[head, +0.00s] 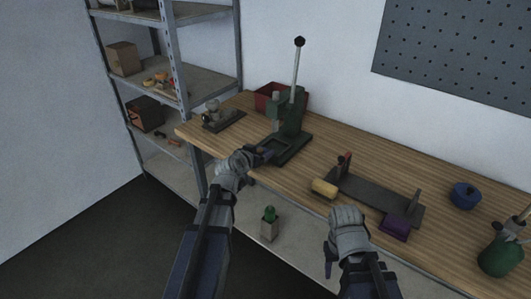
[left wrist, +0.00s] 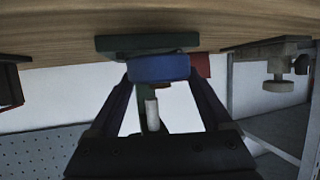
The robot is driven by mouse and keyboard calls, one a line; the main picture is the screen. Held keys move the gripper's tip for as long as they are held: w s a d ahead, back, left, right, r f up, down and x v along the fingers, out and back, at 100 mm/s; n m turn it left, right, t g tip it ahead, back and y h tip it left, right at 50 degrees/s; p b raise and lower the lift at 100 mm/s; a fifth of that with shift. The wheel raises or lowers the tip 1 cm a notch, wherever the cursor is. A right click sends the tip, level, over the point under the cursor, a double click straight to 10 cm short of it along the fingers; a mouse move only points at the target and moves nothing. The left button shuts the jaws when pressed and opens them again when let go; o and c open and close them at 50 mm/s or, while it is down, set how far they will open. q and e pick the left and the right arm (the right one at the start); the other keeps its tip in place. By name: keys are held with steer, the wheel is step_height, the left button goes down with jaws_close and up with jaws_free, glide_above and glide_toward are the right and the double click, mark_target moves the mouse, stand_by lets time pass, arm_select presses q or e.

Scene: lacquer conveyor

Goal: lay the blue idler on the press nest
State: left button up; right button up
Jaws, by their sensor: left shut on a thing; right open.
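My left gripper (head: 262,154) is shut on the blue idler, a short blue cylinder (left wrist: 158,68) seen between the fingers in the left wrist view. In the head view the idler is small and dark at the fingertips. The gripper is at the front of the green arbor press (head: 290,115), over the near part of its base (head: 294,150). The press base also shows behind the idler in the left wrist view (left wrist: 112,43). I cannot tell whether the idler touches the nest. My right gripper (head: 329,266) is open and empty, in front of the table's edge.
A grey bracket frame (head: 370,192) lies on the wooden table, with a yellow roller (head: 324,188) and a purple block (head: 395,228) beside it. A blue round thing (head: 464,195) and a green bottle (head: 500,258) stand at right. A red bin (head: 268,95) is behind the press.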

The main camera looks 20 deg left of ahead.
mark_target(274, 148)
arm_select(q)
steer(key=shift+w+d, duration=0.5)
steer(key=shift+w, duration=0.9)
steer(key=shift+w+d, duration=0.5)
steer(key=shift+w, duration=0.95)
steer(key=shift+w+d, duration=0.5)
steer(key=shift+w, duration=0.9)
steer(key=shift+f+b, duration=0.45)
steer(key=shift+f, duration=0.05)
steer(key=shift+s, duration=0.1)
steer(key=o, duration=1.3)
steer(key=shift+c, duration=0.2)
steer(key=p+v, duration=0.3)
steer(key=v, duration=0.5)
